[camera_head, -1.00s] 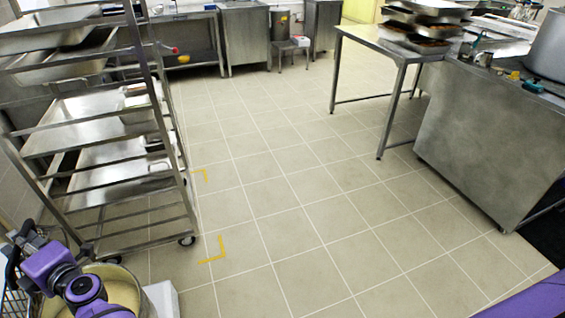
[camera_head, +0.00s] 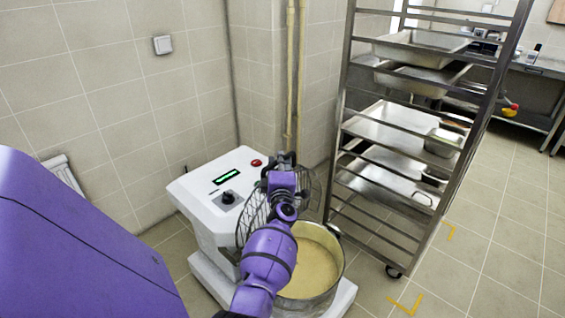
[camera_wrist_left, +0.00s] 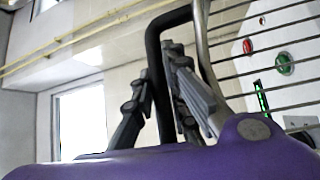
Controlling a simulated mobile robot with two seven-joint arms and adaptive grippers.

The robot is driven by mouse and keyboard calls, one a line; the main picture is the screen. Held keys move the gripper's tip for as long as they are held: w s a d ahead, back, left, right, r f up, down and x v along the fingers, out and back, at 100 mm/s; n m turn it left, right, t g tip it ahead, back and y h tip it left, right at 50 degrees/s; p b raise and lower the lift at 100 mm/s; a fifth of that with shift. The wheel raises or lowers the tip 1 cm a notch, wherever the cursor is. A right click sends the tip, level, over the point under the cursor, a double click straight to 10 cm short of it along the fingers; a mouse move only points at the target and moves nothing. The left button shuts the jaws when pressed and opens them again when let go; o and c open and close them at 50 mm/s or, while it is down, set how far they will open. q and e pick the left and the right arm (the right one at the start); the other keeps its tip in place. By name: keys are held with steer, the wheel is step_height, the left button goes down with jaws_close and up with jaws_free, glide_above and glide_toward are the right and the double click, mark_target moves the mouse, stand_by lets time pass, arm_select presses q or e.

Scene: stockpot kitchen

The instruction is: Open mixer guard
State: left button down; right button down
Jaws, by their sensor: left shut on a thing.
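The white mixer (camera_head: 222,172) stands by the wall with a green display, a dial and a red button. Its wire guard (camera_head: 252,218) stands steeply up at the side of the bowl nearest the mixer body, partly behind my arm. The metal bowl (camera_head: 337,277), with pale dough in it, shows uncovered from above. My left gripper (camera_head: 282,160) is at the guard's upper part. In the left wrist view its fingers (camera_wrist_left: 160,95) are shut around a black bar (camera_wrist_left: 153,45), with the guard wires (camera_wrist_left: 270,38) beside it. My right gripper is not in view.
A steel tray rack (camera_head: 345,140) with several pans stands close to the right of the bowl. Tiled walls (camera_head: 80,90) and yellow pipes (camera_head: 290,80) are behind the mixer. Yellow corner marks (camera_head: 408,305) lie on the open floor at right.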

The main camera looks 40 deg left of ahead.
arm_select(q)
steer(key=shift+r, duration=0.2)
steer(key=c, duration=1.7)
jaws_free()
steer(key=shift+f, duration=0.1)
steer(key=shift+s+d+f, duration=0.1)
steer(key=shift+s+f, duration=0.05)
steer(key=v, duration=1.1)
steer(key=shift+s+d, duration=0.2)
steer(key=shift+s, duration=0.05)
